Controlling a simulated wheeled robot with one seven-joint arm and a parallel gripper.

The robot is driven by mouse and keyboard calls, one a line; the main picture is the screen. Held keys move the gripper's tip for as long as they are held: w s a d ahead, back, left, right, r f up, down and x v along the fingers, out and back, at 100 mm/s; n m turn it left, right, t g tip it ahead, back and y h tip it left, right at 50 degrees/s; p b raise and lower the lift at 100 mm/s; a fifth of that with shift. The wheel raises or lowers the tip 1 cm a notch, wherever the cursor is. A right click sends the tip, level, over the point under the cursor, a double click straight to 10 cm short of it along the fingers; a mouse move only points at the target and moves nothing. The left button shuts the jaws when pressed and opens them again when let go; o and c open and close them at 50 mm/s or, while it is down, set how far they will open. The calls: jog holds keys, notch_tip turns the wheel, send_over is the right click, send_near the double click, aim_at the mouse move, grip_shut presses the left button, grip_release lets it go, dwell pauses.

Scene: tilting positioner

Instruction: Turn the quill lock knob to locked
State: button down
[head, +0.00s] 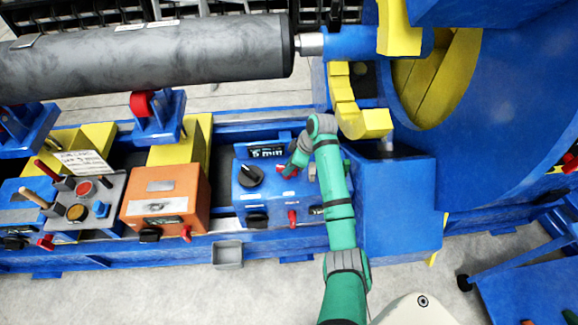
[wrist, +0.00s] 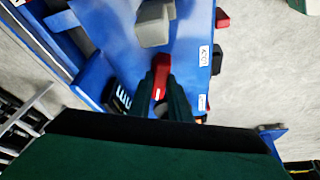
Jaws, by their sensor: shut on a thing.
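The blue control box (head: 270,205) stands left of the large blue machine in the head view. A red knob or lever (wrist: 160,68) rises from its top between my fingers in the wrist view. My gripper (wrist: 162,80) is shut on this red part, which also shows at the gripper's tip in the head view (head: 287,171). The fingers hide its lower end, and I cannot read its setting. Which control is the quill lock knob cannot be told from readable labels.
A large black knob (head: 250,176) sits left of my gripper. The front has a black knob (head: 257,220) and a red lever (head: 292,217). A grey knob (wrist: 153,24) stands close beyond my fingers. An orange box (head: 166,196) is at left; a grey cylinder (head: 150,62) lies behind.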

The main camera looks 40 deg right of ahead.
jog(key=m, duration=0.1)
jog(key=m+h, duration=0.1)
jog(key=m+t, duration=0.1)
jog(key=shift+a+m, duration=0.25)
jog(key=shift+m, duration=0.15)
jog(key=m+h, duration=0.1)
jog(key=m, duration=0.2)
jog(key=shift+a+m+h, duration=0.1)
jog(key=shift+m+h, duration=0.2)
jog(key=shift+h, duration=0.1)
jog(key=m+h, duration=0.1)
jog(key=m, duration=0.2)
jog(key=shift+a, duration=0.1)
jog(key=shift+r+m+h, duration=0.1)
jog(key=shift+m+h, duration=0.6)
jog(key=shift+m, duration=1)
jog(key=shift+g, duration=0.3)
jog(key=c, duration=1.6)
grip_release()
jog(key=shift+c, duration=0.2)
jog(key=v, duration=1)
jog(key=shift+r, duration=0.4)
jog(key=shift+s+a, duration=0.1)
jog(key=shift+s, duration=0.05)
